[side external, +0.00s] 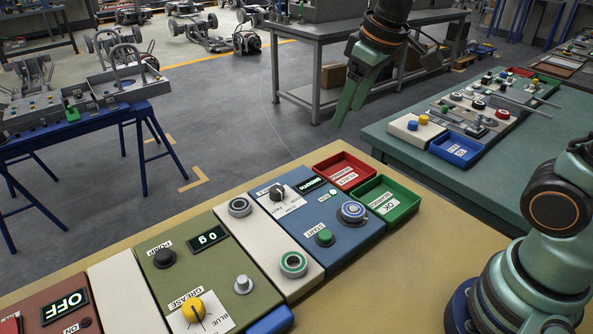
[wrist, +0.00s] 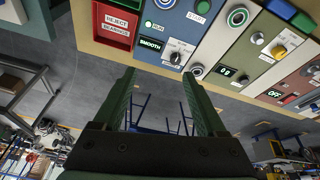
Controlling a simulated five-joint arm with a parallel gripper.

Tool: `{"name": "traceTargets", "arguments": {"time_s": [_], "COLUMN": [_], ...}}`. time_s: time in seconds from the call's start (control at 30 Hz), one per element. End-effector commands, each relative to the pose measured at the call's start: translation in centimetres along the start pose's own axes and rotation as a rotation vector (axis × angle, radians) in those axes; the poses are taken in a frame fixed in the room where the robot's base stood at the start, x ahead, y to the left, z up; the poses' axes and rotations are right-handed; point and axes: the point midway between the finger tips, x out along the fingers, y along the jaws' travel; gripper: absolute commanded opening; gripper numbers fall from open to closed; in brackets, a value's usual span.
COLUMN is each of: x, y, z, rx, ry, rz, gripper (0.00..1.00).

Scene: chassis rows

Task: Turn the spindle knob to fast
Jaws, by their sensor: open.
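A black knob (side external: 277,192) sits on a white label plate on the blue panel (side external: 340,256); its small lettering is hard to read. It also shows in the wrist view (wrist: 176,57), just beyond the fingertips and slightly right of centre. The lit display (side external: 311,184) beside it reads SMOOTH in the wrist view (wrist: 150,43). I cannot tell exactly where the knob points. My gripper (side external: 352,108) is open and empty, held in the air behind the bench, apart from the knob. Its two green fingers (wrist: 160,78) spread apart in the wrist view.
A green panel (side external: 215,268) has a yellow knob (side external: 193,309).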

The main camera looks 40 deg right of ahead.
Motion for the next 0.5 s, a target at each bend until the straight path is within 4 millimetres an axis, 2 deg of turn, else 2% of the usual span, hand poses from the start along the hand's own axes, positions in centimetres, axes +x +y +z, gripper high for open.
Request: {"name": "traceTargets", "arguments": {"time_s": [0.03,0.2,0.5], "x": [0.8,3.4,10.2], "y": [-0.2,-1.1,-3.4], "z": [-1.2,-4.8,-9.3], "rx": [-0.033,-0.147,-0.343], "ry": [-0.028,-0.105,-0.233], "rz": [-0.009,-0.037,-0.092], "gripper": [0.74,0.74,0.74]}}
